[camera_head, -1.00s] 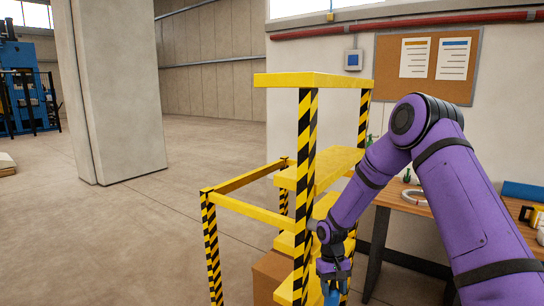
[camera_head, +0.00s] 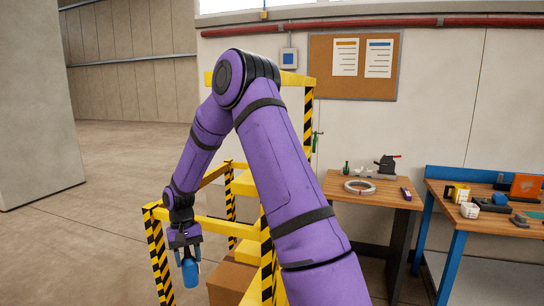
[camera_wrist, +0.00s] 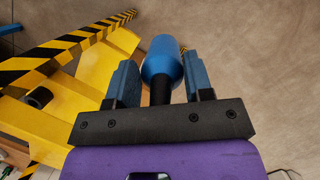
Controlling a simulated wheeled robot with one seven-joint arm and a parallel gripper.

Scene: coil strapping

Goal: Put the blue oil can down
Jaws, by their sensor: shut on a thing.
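The blue oil can (camera_head: 190,272) hangs in my gripper (camera_head: 187,251) in the head view, in front of the yellow frame's left side and above the floor. In the wrist view the blue can (camera_wrist: 161,62) sits between the two blue fingers of my gripper (camera_wrist: 160,85). The fingers are shut on it. The can's far end points away from the wrist, and its dark narrow part lies between the fingers. What lies directly beneath the can is hard to tell.
A yellow stepped platform with striped posts (camera_head: 160,262) stands close by my arm, partly hidden by it. A cardboard box (camera_head: 228,280) is under it. A wooden table (camera_head: 345,198) holds a white ring and small items. A blue-framed bench (camera_head: 450,200) with tools stands right.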

